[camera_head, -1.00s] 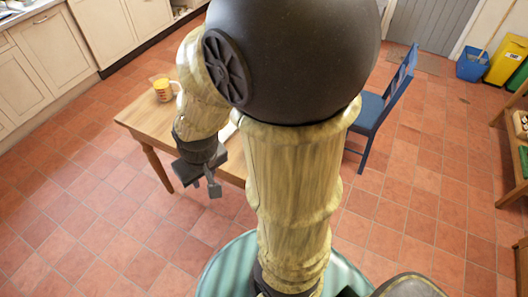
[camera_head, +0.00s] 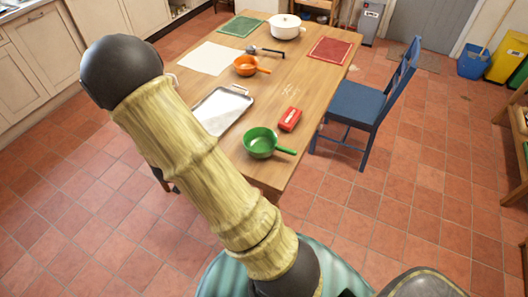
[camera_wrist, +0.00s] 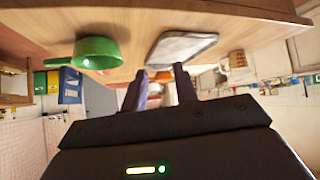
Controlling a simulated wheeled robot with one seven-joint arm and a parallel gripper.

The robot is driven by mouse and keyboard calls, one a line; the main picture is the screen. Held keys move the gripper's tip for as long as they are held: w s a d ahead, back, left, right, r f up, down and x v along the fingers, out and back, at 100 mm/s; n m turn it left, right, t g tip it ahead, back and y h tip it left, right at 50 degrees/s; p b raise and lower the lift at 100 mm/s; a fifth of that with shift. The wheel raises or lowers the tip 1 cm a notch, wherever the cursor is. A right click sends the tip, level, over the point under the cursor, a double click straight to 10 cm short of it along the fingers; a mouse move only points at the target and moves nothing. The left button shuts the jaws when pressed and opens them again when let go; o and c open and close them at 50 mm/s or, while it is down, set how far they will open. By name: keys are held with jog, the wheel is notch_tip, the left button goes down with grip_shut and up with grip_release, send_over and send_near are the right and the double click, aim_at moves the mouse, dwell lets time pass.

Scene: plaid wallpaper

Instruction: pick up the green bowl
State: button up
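The green bowl (camera_head: 260,142), which has a side handle, sits upright on the wooden table (camera_head: 228,151) near its front end. It also shows in the wrist view (camera_wrist: 97,50), left of my fingers, in a picture that looks upside down. My gripper (camera_wrist: 159,84) is open, with a clear gap between its two dark fingers and nothing held. It is apart from the bowl. In the head view my gripper is hidden behind my arm.
A red box (camera_head: 290,119) lies close to the bowl's right. A metal tray (camera_head: 222,110) lies behind-left of it. An orange pan (camera_head: 246,65) and a white pot (camera_head: 285,26) stand farther back. A blue chair (camera_head: 368,105) stands at the table's right side.

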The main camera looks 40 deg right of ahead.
jog(key=s+d+f+m+g+h+b, duration=0.1)
jog(key=s+d+f+m+h, duration=0.1)
jog(key=d+h, duration=0.3)
jog(key=shift+s+f+g+h, duration=0.3)
jog(key=shift+f+g, duration=0.1)
jog(key=shift+f, duration=0.25)
jog(key=shift+d, duration=0.1)
send_near(244, 137)
jog(key=x, duration=0.5)
jog(key=shift+p, duration=0.35)
jog(key=p+x, duration=0.1)
jog(key=x, duration=0.4)
jog(key=shift+w, duration=0.15)
jog(key=shift+c, duration=0.2)
